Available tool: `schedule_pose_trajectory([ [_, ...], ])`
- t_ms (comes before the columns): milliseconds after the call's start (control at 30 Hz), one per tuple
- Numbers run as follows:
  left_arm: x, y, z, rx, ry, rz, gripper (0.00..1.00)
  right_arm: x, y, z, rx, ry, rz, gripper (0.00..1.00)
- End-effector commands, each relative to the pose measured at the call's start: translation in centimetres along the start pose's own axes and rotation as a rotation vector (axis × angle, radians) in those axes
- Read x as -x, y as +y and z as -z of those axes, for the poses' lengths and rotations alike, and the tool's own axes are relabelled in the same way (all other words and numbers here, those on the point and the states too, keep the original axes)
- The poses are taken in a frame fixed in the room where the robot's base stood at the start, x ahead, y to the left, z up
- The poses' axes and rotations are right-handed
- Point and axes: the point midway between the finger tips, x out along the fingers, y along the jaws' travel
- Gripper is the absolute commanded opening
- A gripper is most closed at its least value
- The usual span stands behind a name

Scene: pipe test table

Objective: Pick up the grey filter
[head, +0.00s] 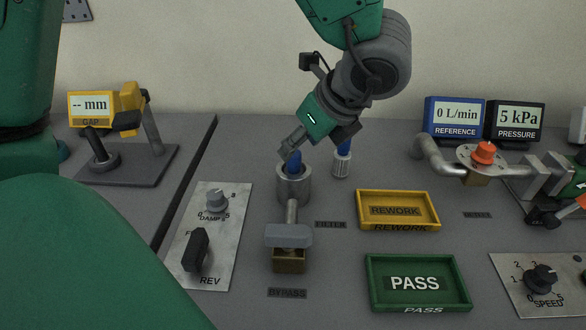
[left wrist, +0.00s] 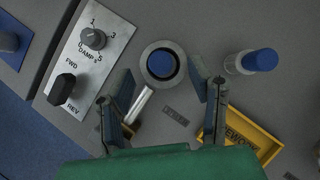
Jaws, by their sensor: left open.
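A blue-topped part (head: 294,160) stands in a grey round socket (head: 293,187). In the left wrist view its round blue top (left wrist: 160,64) sits inside the socket's ring. A second blue-topped part with a pale grey ribbed body (head: 342,164) stands on the table behind and to the right; it also shows in the left wrist view (left wrist: 252,62). I cannot tell for sure which is the grey filter. My left gripper (head: 310,148) is open above the socket. In the left wrist view its fingers (left wrist: 165,88) are either side of the ring, with nothing gripped. My right gripper is not in view.
A pipe with a grey-handled valve (head: 289,236) runs forward from the socket. A yellow REWORK tray (head: 432,212) and green PASS tray (head: 374,290) lie to the right. A control panel (head: 233,216) with knobs is left. Pipework with an orange knob (head: 483,152) stands further right.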

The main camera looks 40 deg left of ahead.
Motion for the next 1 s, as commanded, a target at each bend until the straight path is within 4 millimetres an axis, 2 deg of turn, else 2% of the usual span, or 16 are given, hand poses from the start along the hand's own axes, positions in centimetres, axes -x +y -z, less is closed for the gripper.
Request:
schedule_pose_trajectory([
  [133,-1.2,0.0,0.2,-0.001,-0.002,-0.003,0.48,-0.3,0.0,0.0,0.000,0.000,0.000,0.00],
  [400,-5.0,-0.1,0.4,0.000,0.000,-0.002,0.48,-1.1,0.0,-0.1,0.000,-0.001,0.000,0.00],
  [700,-5.4,-0.1,0.3,0.000,0.001,0.000,0.48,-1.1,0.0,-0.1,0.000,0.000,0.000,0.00],
  [833,-5.4,-0.1,0.3,0.000,0.000,0.000,0.02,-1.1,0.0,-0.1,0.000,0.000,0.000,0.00],
  [1000,-5.4,-0.1,0.3,0.000,0.000,-0.001,0.00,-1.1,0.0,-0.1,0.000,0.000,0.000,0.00],
])
